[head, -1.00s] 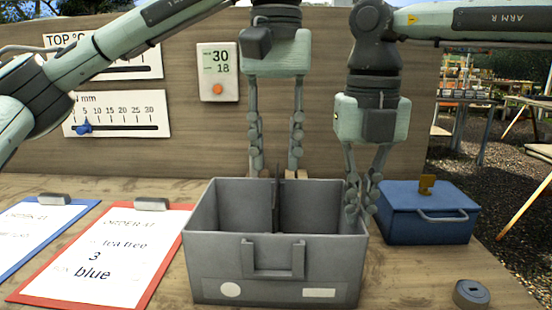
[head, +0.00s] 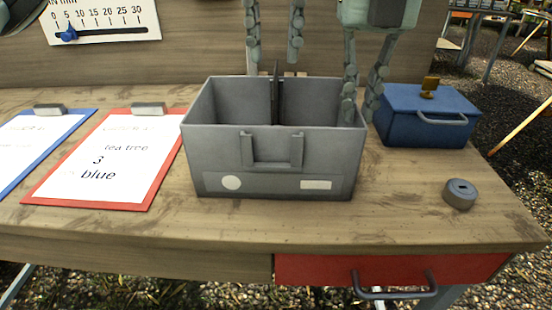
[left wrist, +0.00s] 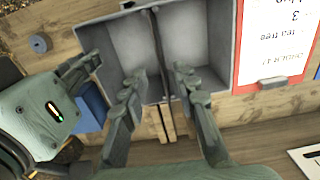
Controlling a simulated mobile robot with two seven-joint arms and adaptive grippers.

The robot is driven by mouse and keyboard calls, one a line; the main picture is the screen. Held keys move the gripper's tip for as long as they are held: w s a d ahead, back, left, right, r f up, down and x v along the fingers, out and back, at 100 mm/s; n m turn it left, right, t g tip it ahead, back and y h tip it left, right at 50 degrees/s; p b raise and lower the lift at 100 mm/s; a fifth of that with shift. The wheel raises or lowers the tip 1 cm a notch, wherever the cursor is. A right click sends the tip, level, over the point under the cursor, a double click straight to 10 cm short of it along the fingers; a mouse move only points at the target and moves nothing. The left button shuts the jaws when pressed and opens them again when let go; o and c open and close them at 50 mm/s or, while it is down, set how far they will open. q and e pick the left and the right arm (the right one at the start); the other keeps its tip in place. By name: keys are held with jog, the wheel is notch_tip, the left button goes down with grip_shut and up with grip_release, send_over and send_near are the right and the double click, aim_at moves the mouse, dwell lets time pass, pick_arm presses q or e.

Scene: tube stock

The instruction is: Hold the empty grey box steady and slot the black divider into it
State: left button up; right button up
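The grey box (head: 215,150) stands on the bench in the middle of the head view. The black divider (head: 276,96) is upright inside it, splitting it into left and right halves; its top shows above the back rim and its lower edge is hidden by the front wall. My left gripper (head: 274,66) is open above the back of the box, its fingers apart on either side of the divider, as the left wrist view also shows (left wrist: 160,75). My right gripper (head: 359,117) is shut on the box's right wall, one finger inside and one outside.
A blue box (head: 425,130) with a handle sits close to the right. A round grey disc (head: 460,193) lies at front right. Red (head: 165,180) and blue (head: 30,172) clipboards lie left. Small wooden blocks (left wrist: 163,125) stand behind the grey box. A red drawer (head: 320,268) is under the bench.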

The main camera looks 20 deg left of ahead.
jog(key=shift+o, duration=1.4)
jog(key=shift+r, duration=0.1)
